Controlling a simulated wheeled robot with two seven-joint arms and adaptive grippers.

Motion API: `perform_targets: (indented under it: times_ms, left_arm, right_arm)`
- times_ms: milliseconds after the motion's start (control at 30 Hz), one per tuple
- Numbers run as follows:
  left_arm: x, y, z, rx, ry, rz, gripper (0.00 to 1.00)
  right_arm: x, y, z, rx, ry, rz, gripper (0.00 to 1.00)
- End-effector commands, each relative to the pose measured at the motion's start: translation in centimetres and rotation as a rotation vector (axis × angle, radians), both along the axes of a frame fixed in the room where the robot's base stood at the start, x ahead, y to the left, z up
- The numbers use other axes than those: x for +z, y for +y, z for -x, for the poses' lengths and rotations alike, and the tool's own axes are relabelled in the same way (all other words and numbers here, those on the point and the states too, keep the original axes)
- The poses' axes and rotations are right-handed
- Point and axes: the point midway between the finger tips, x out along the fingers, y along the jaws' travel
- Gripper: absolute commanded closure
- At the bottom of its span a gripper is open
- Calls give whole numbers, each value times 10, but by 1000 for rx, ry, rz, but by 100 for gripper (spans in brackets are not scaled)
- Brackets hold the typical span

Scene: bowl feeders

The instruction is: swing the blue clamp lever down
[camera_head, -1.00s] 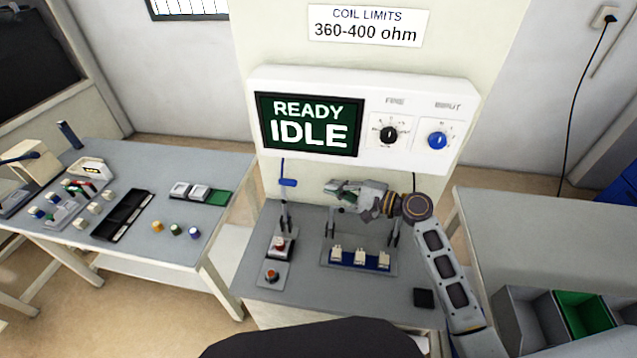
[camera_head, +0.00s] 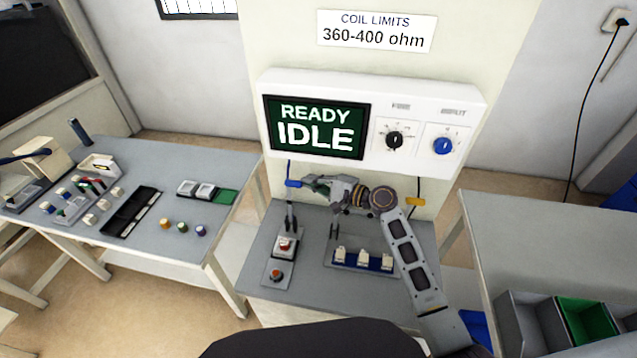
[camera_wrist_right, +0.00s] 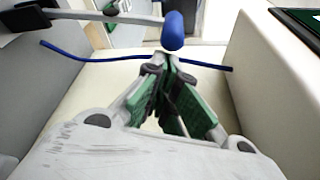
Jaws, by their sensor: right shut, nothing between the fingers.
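The blue clamp lever (camera_head: 292,183) stands upright on the small clamp fixture at the left of the middle table. Its blue grip also shows at the top middle of the right wrist view (camera_wrist_right: 173,31). My right gripper (camera_head: 310,184) is shut and empty, its fingertips just right of the blue grip. In the right wrist view its green-padded fingers (camera_wrist_right: 168,62) meet at the tips, just below the blue grip in the picture; I cannot tell whether they touch it. My left gripper is not in view.
A fixture with white blocks on a blue base (camera_head: 362,260) and a yellow grip (camera_head: 412,201) stand to the right. A red button (camera_head: 276,274) sits below the lever. The test panel (camera_head: 372,92) reads "READY IDLE". A blue cord (camera_wrist_right: 85,57) crosses the right wrist view.

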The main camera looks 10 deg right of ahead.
Motion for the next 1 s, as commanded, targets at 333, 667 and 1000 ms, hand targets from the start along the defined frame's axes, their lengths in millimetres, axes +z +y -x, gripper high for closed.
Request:
perform_targets:
  times_ms: [333,667,1000]
  left_arm:
    - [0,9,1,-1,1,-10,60]
    - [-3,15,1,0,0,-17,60]
    - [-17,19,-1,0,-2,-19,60]
  right_arm:
    - [0,2,-2,0,-1,1,100]
    - [0,3,0,0,-15,5,100]
    - [2,9,10,0,-92,30,100]
